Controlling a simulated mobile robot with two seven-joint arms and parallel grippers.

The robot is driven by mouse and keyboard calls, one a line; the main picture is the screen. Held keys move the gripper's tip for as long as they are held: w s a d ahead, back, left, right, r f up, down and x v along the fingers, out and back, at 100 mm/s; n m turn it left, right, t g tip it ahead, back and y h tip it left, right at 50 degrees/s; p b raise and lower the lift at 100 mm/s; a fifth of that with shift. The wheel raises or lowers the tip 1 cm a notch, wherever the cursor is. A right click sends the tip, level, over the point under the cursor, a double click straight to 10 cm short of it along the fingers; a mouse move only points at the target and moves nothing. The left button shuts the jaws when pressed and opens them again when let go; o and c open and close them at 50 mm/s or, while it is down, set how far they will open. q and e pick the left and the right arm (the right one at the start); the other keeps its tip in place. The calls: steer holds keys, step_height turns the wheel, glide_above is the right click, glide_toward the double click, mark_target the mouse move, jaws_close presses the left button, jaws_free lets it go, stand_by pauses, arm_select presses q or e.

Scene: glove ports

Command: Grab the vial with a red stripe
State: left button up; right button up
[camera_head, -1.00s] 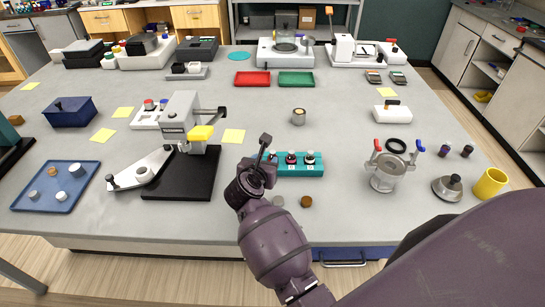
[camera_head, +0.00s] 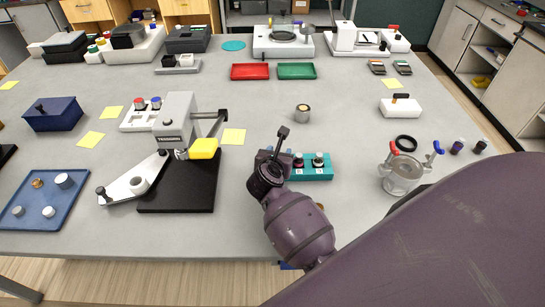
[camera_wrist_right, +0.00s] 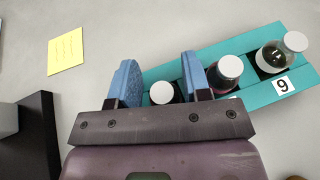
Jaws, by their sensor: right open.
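A teal rack (camera_head: 318,174) with white-capped vials stands near the table's front, partly hidden by my right arm. In the wrist view the rack (camera_wrist_right: 302,82) holds three visible vials: one cap (camera_wrist_right: 162,93) between my fingers, a dark reddish middle vial (camera_wrist_right: 222,76), and a dark vial (camera_wrist_right: 274,55) by the number 9. The middle one looks reddish, but I cannot make out a clear stripe. My right gripper (camera_head: 278,146) is open over the rack's left end; its blue fingers (camera_wrist_right: 158,78) stand apart on either side of the left cap. My left gripper is out of view.
A press on a black base (camera_head: 180,190) stands left of my right gripper, and a yellow note (camera_head: 233,137) lies between. A glass vessel with red and blue handles (camera_head: 402,174) is to the right. A small round jar (camera_head: 303,113) stands behind the rack.

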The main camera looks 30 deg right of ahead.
steer(key=shift+w+d+f, duration=0.15)
steer(key=shift+d, duration=0.1)
steer(key=shift+s, duration=0.2)
steer(key=shift+c, duration=0.8)
steer(key=c, duration=0.5)
steer(key=shift+r, duration=0.2)
